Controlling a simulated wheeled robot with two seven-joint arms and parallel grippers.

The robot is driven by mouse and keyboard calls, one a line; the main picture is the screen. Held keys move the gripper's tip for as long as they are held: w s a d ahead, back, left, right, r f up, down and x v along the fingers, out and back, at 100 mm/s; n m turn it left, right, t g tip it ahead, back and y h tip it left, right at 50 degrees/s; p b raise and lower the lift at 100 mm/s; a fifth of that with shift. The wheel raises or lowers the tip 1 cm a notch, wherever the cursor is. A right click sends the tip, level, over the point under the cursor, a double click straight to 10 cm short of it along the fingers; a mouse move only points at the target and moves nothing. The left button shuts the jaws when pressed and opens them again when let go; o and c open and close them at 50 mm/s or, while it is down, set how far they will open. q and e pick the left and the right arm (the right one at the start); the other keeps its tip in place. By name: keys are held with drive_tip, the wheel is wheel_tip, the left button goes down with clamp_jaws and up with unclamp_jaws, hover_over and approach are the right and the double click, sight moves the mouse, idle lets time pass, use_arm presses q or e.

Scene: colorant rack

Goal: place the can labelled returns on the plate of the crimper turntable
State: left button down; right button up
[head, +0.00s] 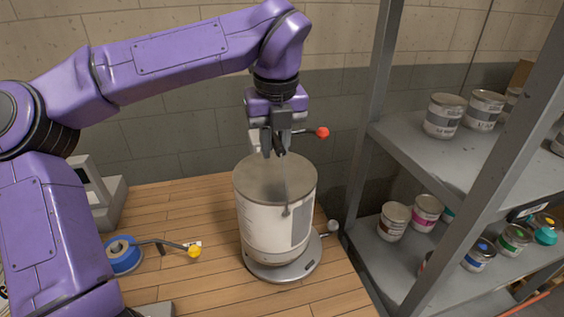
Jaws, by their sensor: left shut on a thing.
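A large metal can (262,225) with a white label and a grey lid stands upright over the round grey turntable plate (262,271) on the wooden bench. No lettering can be read on the side of the can facing me. My left gripper (275,152) points down just above the lid and is shut on the can, seemingly by its thin wire handle, which is hard to make out. The can's base covers most of the plate, and I cannot tell whether it rests fully on it. My right gripper is not in view.
A red knob (322,132) is beside my left gripper. A yellow-knobbed lever (194,251) and a blue tape roll (122,254) lie left on the bench (190,208). A grey shelf rack (400,149) with several small cans stands close on the right.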

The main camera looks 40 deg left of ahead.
use_arm(q)
drive_tip(key=shift+w+d+f, duration=0.1)
drive_tip(key=shift+w+f, duration=0.65)
drive_tip(key=shift+f, duration=0.05)
drive_tip(key=shift+w+f, duration=0.2)
drive_tip(key=shift+f, duration=1.65)
drive_tip(key=c, duration=1)
unclamp_jaws()
drive_tip(key=shift+d+f, duration=0.1)
drive_tip(key=shift+o, duration=0.2)
wheel_tip(320, 180, up, 12)
drive_tip(key=s+d, duration=0.1)
drive_tip(key=shift+s+d, duration=0.15)
drive_tip(key=shift+d, duration=0.05)
